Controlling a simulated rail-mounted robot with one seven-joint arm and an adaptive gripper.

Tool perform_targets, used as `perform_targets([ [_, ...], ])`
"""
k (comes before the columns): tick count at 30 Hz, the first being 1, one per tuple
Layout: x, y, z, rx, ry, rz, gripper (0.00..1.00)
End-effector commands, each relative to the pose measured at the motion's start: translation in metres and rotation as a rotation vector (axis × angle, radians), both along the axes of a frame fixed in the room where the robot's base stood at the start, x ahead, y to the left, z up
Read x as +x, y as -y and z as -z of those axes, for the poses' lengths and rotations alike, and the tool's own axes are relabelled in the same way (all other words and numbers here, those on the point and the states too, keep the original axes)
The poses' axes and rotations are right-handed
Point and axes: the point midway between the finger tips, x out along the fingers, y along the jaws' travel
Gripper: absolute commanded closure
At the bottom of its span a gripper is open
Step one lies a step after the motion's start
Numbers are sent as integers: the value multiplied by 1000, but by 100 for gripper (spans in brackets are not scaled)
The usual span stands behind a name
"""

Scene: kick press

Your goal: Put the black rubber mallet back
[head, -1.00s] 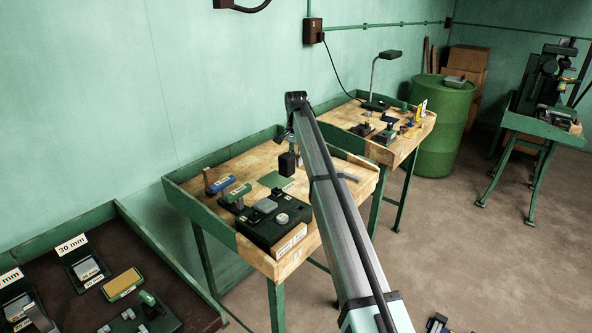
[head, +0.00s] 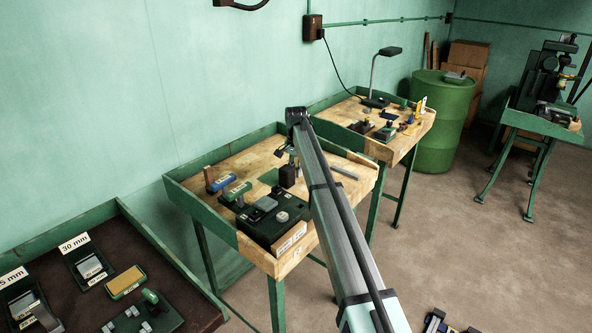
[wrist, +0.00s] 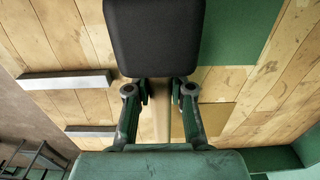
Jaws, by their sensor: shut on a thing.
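The black rubber mallet's dark block head (wrist: 155,38) fills the top middle of the wrist view. Its pale wooden handle (wrist: 161,122) runs down between the fingers. My gripper (wrist: 160,92) is shut on the mallet's handle just below the head. In the head view the mallet head (head: 288,176) shows as a small black block below the end of my arm, over or on the near wooden bench (head: 232,160). I cannot tell whether it touches the bench top.
A green mat (wrist: 242,32) lies right of the mallet. Metal bars (wrist: 65,80) lie to its left. A black fixture block (head: 262,222), a green-handled tool (head: 236,193) and a blue tool (head: 219,184) are at the bench's front left. Raised green edging borders the bench.

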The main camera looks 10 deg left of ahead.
Motion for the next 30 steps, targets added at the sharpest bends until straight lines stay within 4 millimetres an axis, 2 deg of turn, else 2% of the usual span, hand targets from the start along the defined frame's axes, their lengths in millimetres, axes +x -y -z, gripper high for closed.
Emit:
perform_targets([
  [1,0,0,0,0,0,0,68],
  [2,0,0,0,0,0,0,57],
  [3,0,0,0,0,0,0,53],
  [17,0,0,1,0,1,0,53],
  [23,1,-1,-31,1,3,0,53],
  [30,0,-2,-87,1,3,0,53],
])
